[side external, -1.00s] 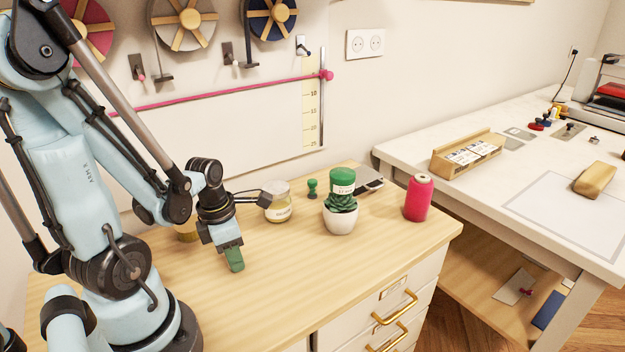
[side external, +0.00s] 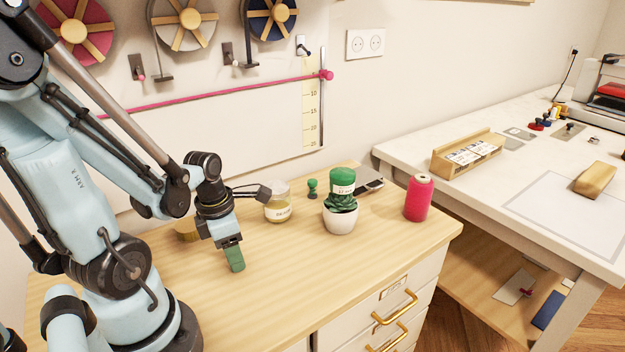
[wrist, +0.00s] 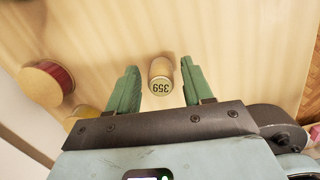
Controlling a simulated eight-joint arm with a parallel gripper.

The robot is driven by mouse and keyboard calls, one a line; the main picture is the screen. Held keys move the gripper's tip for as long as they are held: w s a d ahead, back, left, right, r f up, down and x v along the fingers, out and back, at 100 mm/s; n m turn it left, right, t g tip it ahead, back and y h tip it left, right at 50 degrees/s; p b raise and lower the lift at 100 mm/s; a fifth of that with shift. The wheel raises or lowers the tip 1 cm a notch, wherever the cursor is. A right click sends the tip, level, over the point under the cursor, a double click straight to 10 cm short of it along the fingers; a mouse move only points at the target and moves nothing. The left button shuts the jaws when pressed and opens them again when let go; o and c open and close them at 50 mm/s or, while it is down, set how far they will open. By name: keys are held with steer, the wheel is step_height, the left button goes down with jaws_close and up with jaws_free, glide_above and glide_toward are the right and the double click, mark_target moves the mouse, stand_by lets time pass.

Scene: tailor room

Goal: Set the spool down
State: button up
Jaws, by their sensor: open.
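My gripper (wrist: 160,88) is open, its two green fingers apart, and in the side view its fingertips (side external: 236,262) are low over the wooden cabinet top (side external: 290,262). In the wrist view a small tan spool (wrist: 161,70), marked 359, lies between the fingers with a narrow gap on each side. No finger visibly touches it. In the side view the spool is hidden by the fingers. I cannot tell its height above the wood.
A glass jar (side external: 278,203), a potted cactus (side external: 341,212) and a red thread cone (side external: 418,198) stand to the right. A round wooden-topped red thing (wrist: 46,83) is left of the fingers in the wrist view. The front of the top is clear.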

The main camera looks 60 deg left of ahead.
steer(key=shift+s+r, duration=0.65)
steer(key=shift+r, duration=4.7)
steer(key=w+d+m+t, duration=0.3)
steer(key=w+d+m, duration=0.2)
steer(key=m, duration=1.2)
steer(key=w+d+r+m+t, duration=0.1)
steer(key=w+d+m, duration=0.4)
steer(key=m, duration=1.1)
steer(key=shift+w+d+r+m+t, duration=0.25)
steer(key=shift+w+m+t, duration=0.25)
steer(key=shift+t, duration=0.4)
